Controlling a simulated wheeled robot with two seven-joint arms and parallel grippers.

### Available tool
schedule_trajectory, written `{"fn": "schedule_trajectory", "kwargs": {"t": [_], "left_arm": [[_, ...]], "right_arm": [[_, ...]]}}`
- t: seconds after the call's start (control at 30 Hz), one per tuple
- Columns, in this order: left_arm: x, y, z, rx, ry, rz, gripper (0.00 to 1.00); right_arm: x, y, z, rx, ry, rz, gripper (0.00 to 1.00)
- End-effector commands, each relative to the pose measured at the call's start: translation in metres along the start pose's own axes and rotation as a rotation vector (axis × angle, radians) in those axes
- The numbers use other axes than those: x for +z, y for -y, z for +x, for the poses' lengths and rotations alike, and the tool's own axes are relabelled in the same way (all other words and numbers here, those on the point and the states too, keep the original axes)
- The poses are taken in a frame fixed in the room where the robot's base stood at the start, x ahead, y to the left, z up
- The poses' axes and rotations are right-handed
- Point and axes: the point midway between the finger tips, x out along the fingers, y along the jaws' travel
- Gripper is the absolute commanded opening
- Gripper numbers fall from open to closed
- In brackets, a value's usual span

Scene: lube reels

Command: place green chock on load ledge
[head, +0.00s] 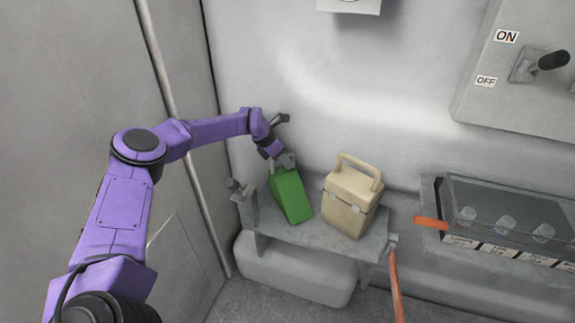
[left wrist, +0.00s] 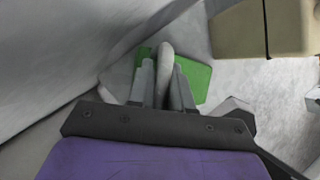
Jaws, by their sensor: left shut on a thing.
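The green chock (head: 290,196) is a wedge-like block at the left part of the grey load ledge (head: 308,234). It looks tilted, and I cannot tell whether its base rests fully on the ledge. My left gripper (head: 284,162) reaches it from above and is shut on its pale handle. In the left wrist view the two fingers (left wrist: 163,85) close around the handle (left wrist: 167,62), with the green chock (left wrist: 200,80) behind them. My right gripper is not in view.
A beige box with a handle (head: 350,200) stands on the ledge to the right of the chock; it also shows in the left wrist view (left wrist: 262,30). A clear-covered case (head: 510,215) is further right. An orange bar (head: 396,285) hangs by the ledge's right end.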

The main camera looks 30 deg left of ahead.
Motion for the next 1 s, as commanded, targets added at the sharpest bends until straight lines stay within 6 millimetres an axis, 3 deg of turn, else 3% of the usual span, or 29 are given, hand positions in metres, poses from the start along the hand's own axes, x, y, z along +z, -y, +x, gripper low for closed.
{"fn": "schedule_trajectory", "kwargs": {"t": [0.1,0.37,0.4,0.47,0.8,1.0], "left_arm": [[-0.006,-0.002,0.011,0.002,0.004,-0.002,0.00],[-0.006,-0.002,0.011,0.001,0.004,-0.002,0.00],[-0.008,-0.002,0.012,0.002,0.000,-0.002,0.26],[-0.009,-0.002,0.012,0.002,0.000,-0.002,0.45],[-0.009,-0.003,0.007,0.003,0.002,-0.004,0.45],[-0.008,-0.004,-0.034,0.004,0.006,-0.005,0.45]], "right_arm": [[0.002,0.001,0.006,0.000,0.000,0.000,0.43],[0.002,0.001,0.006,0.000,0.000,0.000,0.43],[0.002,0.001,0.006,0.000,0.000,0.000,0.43],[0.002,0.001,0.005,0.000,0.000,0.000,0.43],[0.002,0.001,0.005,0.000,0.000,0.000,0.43],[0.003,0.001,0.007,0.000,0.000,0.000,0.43]]}}
